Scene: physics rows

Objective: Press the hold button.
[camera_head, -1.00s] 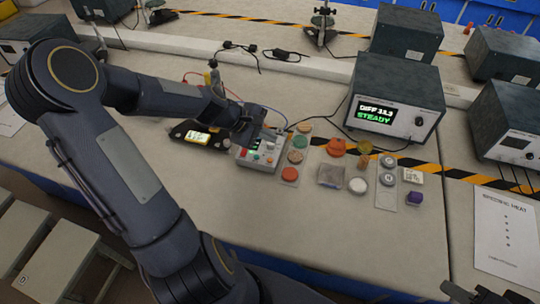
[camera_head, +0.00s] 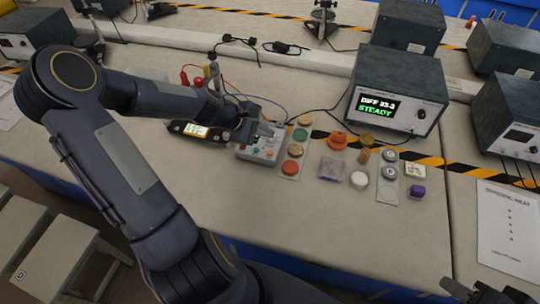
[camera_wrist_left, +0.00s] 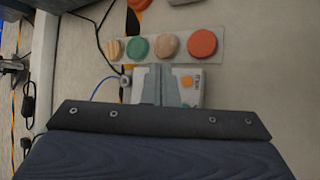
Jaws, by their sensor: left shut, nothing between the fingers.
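The light grey control box (camera_head: 256,150) with small coloured buttons sits on the bench. Which button is the hold button cannot be read. My left gripper (camera_head: 266,131) is shut and empty over the box's far part. In the left wrist view, the shut fingers (camera_wrist_left: 161,85) cover the middle of the box (camera_wrist_left: 200,99).
A strip of coloured discs (camera_head: 292,166) lies just right of the box. A meter unit (camera_head: 396,96) stands behind, its screen reading DIFF and STEADY. A device with a lit screen (camera_head: 197,130) lies left of the box. Loose cables cross the bench; the front area is clear.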

